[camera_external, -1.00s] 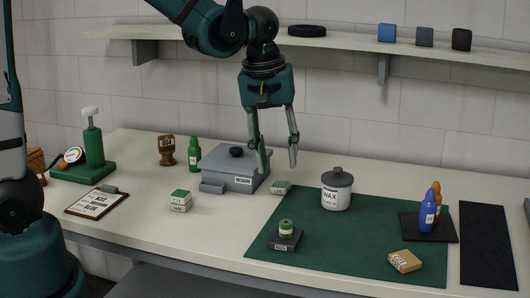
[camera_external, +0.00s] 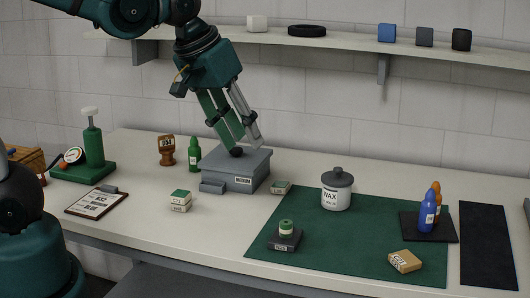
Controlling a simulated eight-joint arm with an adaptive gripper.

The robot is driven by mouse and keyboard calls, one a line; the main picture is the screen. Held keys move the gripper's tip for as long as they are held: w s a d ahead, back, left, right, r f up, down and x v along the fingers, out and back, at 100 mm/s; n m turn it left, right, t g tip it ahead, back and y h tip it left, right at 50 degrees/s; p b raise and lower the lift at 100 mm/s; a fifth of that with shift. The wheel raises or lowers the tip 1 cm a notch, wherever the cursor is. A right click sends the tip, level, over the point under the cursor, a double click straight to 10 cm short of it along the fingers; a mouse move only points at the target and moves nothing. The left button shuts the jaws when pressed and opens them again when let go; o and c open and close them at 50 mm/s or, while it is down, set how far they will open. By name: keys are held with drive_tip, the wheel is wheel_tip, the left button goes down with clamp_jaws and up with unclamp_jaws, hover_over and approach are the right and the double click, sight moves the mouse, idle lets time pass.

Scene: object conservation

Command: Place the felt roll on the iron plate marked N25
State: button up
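A small green-and-cream roll (camera_external: 286,227), which looks like the felt roll, stands on a small dark plate (camera_external: 284,240) at the front left of the green mat. The plate has a pale label too small to read, so I cannot tell whether it says N25. My gripper (camera_external: 247,147) is tilted, open and empty, above the lidded grey box (camera_external: 234,178). One fingertip is close to the box's black knob (camera_external: 236,152); I cannot tell whether they touch. The gripper is behind and left of the roll.
A white WAX jar (camera_external: 336,194) stands on the green mat (camera_external: 345,247). A dark tray (camera_external: 415,228) holds blue and orange bottles. A tan block (camera_external: 404,261) lies at the mat's front right. The shelf (camera_external: 350,41) runs behind. The mat's middle is clear.

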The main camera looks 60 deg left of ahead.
drive_tip(key=s+d+r+m+t, duration=0.1)
drive_tip(key=s+d+m+t, duration=0.1)
drive_tip(key=s+m, duration=0.2)
drive_tip(key=shift+s+d+r+m, duration=0.2)
drive_tip(key=shift+s+r+m, duration=0.1)
drive_tip(key=shift+s, duration=1.25)
wheel_tip(320, 180, down, 11)
drive_tip(key=b, duration=1)
drive_tip(key=shift+b, duration=0.4)
drive_tip(key=shift+r, duration=0.1)
